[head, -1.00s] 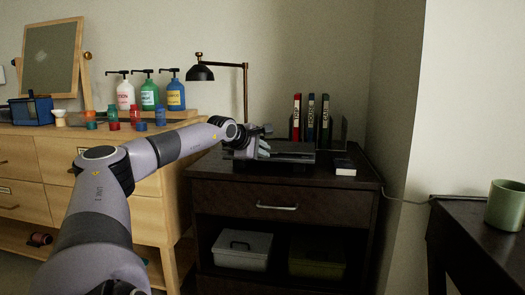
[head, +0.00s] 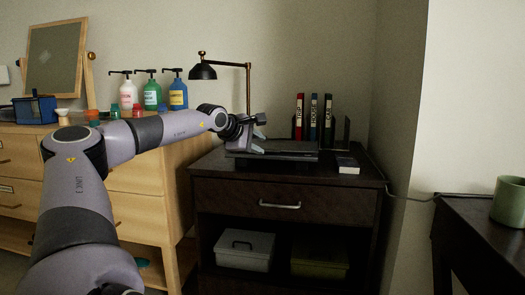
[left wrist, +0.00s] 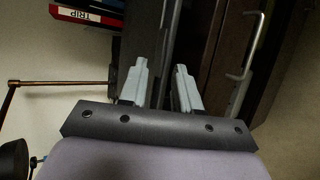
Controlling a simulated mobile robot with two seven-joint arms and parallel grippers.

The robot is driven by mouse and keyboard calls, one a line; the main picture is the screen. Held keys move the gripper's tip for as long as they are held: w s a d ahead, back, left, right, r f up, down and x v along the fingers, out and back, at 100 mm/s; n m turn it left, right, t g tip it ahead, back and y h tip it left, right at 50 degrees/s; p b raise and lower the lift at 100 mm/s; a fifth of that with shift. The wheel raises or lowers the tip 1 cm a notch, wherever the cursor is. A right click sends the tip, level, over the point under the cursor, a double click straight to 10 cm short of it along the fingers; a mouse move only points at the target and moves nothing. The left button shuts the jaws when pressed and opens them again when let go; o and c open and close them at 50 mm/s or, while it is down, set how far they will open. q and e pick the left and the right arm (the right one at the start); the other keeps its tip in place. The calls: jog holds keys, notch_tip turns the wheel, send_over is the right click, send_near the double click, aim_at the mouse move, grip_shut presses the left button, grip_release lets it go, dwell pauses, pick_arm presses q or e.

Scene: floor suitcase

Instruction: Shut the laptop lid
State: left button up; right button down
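The dark laptop (head: 290,151) lies on top of the dark cabinet (head: 340,190) in the head view. It looks low and flat, with its lid down or nearly down; any small gap is too dark to tell. My left gripper (head: 262,134) is at the laptop's left end, just above it. Its two fingers stand apart with nothing visible held between them, as the left wrist view (left wrist: 162,85) also shows. Whether a finger touches the laptop is unclear. My right gripper is not in view.
A black lamp (head: 203,71) rises behind my left arm. Pump bottles (head: 152,95) stand on the wooden dresser (head: 130,195) at left.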

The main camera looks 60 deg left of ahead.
pick_arm(q)
jog(key=shift+v, duration=1.3)
